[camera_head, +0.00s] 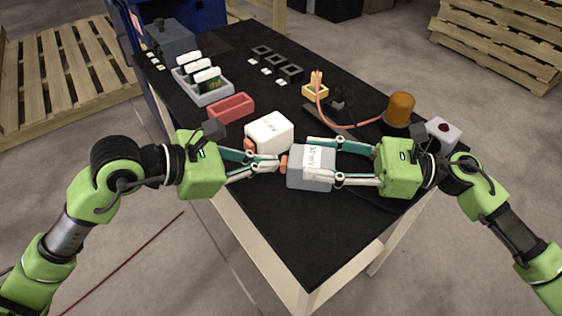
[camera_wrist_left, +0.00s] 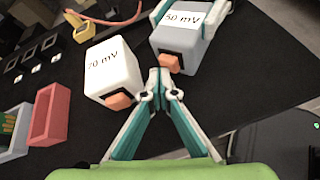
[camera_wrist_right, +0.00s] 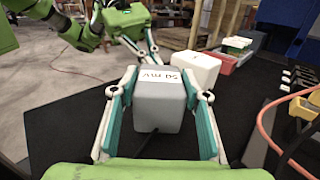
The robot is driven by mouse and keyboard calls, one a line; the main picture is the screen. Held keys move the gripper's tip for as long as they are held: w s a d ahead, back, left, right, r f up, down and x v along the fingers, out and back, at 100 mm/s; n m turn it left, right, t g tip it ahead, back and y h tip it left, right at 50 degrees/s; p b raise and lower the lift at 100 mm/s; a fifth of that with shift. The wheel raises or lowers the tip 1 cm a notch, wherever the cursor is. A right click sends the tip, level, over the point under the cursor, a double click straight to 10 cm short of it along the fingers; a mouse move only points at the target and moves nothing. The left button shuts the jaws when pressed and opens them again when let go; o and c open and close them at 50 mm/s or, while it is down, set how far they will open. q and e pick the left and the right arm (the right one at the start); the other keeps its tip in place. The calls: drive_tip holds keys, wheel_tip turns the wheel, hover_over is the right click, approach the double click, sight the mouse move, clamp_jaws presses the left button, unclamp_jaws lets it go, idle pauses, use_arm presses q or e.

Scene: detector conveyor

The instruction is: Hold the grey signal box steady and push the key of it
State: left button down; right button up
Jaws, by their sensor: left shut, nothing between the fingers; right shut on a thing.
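The grey signal box (camera_head: 300,177), labelled 50 mV, stands on the black table near its front edge. My right gripper (camera_head: 322,163) is shut on it from the right, one finger on each side, as the right wrist view shows on the grey box (camera_wrist_right: 160,105). Its orange key (camera_wrist_left: 168,62) faces my left gripper. My left gripper (camera_head: 277,162) is shut and empty, its tips close to the key; in the left wrist view the tips (camera_wrist_left: 159,75) sit just below it. I cannot tell whether they touch.
A white signal box (camera_head: 270,132) with its own orange key stands close behind my left gripper. A red bin (camera_head: 231,108), a grey tray (camera_head: 212,94) with boards, an orange lamp (camera_head: 399,108) and a red-button box (camera_head: 443,132) stand farther off. The table's front corner is clear.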

use_arm(q)
drive_tip(key=shift+d, duration=0.4)
idle(0.4)
drive_tip(key=shift+a, duration=0.95)
drive_tip(key=shift+w+a, duration=0.2)
drive_tip(key=shift+a, duration=1.05)
drive_tip(key=shift+w+a, duration=0.15)
drive_tip(key=shift+a, duration=1.1)
use_arm(e)
drive_tip(key=o, duration=1.4)
drive_tip(key=shift+d, duration=0.15)
